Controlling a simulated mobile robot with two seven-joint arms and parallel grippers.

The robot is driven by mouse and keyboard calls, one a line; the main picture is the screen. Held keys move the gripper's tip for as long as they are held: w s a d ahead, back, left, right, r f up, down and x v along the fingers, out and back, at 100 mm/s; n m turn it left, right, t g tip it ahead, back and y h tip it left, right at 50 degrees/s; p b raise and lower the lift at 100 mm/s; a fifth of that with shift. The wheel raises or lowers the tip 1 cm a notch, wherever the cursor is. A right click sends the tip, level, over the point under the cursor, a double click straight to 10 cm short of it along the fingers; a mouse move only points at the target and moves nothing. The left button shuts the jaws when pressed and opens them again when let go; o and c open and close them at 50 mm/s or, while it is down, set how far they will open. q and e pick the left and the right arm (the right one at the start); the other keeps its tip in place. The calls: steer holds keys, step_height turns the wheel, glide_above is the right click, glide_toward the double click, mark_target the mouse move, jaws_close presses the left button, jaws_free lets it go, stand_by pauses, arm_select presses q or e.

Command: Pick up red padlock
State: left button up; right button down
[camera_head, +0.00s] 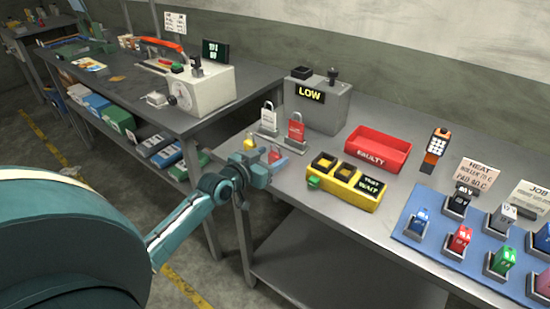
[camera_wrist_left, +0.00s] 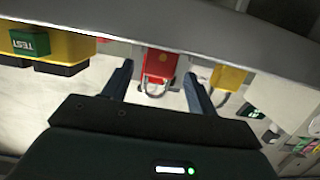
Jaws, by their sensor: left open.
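The red padlock (camera_head: 274,155) is near the front left edge of the right-hand table, partly hidden by my gripper in the head view. In the left wrist view the red padlock (camera_wrist_left: 158,64) shows between the two fingers, with its metal shackle pointing down in the picture. My left gripper (camera_head: 277,168) is open, with its fingers on either side of the padlock in the wrist picture (camera_wrist_left: 157,75). I cannot tell whether they touch it. A yellow padlock (camera_head: 249,142) is beside the red one, and also shows outside the fingers in the wrist view (camera_wrist_left: 229,77). My right gripper is not in view.
A yellow block with sockets (camera_head: 345,186) and a red FAULTY bin (camera_head: 377,150) are to the right. A blue board (camera_head: 412,229) holds several coloured pieces.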

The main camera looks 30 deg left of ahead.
mark_target(273, 158)
arm_select(q)
steer(key=x, duration=0.4)
steer(key=shift+w+d+f, duration=0.1)
steer(key=shift+w+f, duration=0.05)
steer(key=shift+f, duration=0.25)
steer(key=c, duration=1.1)
steer(key=shift+r, duration=0.1)
